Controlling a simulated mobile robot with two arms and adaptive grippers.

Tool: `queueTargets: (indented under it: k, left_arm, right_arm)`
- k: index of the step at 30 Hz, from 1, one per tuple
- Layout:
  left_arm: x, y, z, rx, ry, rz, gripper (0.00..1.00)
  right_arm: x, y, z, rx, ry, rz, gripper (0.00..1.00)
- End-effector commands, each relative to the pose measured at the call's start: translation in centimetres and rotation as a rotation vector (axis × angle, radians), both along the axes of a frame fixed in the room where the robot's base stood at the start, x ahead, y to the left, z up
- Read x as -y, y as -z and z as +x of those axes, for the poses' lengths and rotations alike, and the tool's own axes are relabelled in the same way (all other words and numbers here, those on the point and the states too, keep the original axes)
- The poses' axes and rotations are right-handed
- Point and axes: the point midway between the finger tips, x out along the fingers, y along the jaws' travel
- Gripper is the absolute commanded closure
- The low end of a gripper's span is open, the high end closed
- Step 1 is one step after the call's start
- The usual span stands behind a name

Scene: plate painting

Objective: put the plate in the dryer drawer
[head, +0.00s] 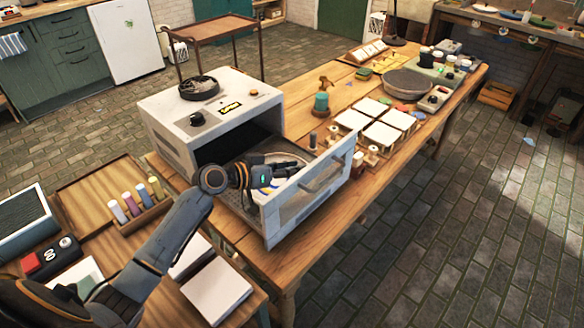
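The white dryer (215,103) stands on the long wooden table. Its drawer (310,190) is pulled out toward the lower right, with a glass-panelled front and a grey handle. A pale round plate (285,158) with blue and yellow paint marks is in the drawer area, inside the drawer's outline. My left gripper (288,170) reaches over the drawer from the left and covers part of the plate. I cannot tell whether its fingers are open or shut on the rim, or whether the plate rests on the drawer floor. My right gripper is out of view.
White square tiles (382,135) and small bottles lie right of the drawer. A grey round wheel (408,83) stands farther back. A rack of coloured sticks (140,203) and white sheets (217,291) are on the near left table. Brick floor lies open at right.

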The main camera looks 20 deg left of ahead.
Motion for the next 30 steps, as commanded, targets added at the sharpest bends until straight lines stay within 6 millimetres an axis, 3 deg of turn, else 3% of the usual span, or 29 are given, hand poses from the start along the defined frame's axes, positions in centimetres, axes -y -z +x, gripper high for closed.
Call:
queueTargets:
  k: [8,21,30]
  left_arm:
    - [-0.3,-0.2,-0.3,0.000,0.000,0.002,0.71]
    - [-4.9,-2.6,-7.1,-0.002,0.001,0.005,0.71]
    - [-6.4,-3.8,-9.4,0.000,0.002,0.001,0.71]
  right_arm:
    - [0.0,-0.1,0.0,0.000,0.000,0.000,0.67]
    - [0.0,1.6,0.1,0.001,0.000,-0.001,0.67]
    - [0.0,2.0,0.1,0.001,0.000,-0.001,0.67]
